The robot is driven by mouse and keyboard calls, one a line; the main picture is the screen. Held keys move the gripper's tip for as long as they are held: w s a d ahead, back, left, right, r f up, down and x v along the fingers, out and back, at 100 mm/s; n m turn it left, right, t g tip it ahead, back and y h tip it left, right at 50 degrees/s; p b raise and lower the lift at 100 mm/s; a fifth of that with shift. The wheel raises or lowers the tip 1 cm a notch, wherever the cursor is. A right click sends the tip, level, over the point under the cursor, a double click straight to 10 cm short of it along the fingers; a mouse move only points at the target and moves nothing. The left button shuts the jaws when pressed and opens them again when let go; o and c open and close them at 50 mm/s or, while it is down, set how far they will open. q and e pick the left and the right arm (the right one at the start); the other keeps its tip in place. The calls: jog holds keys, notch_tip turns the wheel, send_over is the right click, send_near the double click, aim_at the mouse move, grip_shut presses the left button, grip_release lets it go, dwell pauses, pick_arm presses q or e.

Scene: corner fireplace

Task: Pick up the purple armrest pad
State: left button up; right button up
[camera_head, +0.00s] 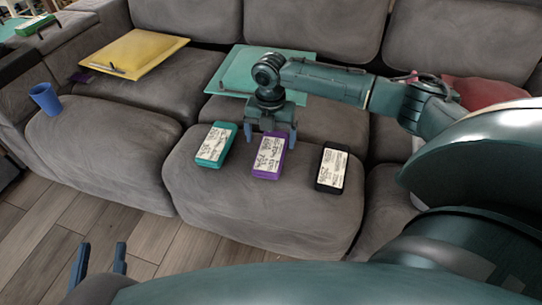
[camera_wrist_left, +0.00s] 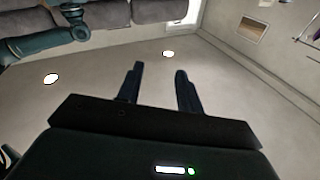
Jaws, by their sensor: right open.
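The purple armrest pad (camera_head: 267,159) is a small purple block with a white written label, lying on the front seat cushion in the head view. My right gripper (camera_head: 271,137) points down at its far end, with one finger to each side in the picture. It is open; I cannot tell whether the fingers are beside the pad or still above it. My left gripper (camera_head: 101,258) is low at the bottom left, away from the sofa seat. In the left wrist view its fingers (camera_wrist_left: 159,88) are apart with nothing between them.
A teal block (camera_head: 214,145) lies left of the pad and a black block (camera_head: 332,168) to its right. A yellow panel (camera_head: 135,53) and a green panel (camera_head: 240,75) lie further back. A blue cup (camera_head: 45,98) stands at the left. A red cushion (camera_head: 484,93) is at right.

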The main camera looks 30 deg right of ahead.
aim_at(271, 149)
notch_tip(271, 149, down, 5)
jog(key=b, duration=0.3)
jog(key=shift+d, duration=0.15)
jog(key=shift+w+f, duration=0.1)
jog(key=shift+f, duration=0.15)
jog(key=shift+r, duration=0.1)
jog(key=shift+c, duration=0.4)
jog(key=c, duration=1)
pick_arm(q)
jog(key=shift+w+d+n+h, duration=0.2)
jog(key=shift+d+n+h, duration=0.05)
jog(key=shift+n+h, duration=0.05)
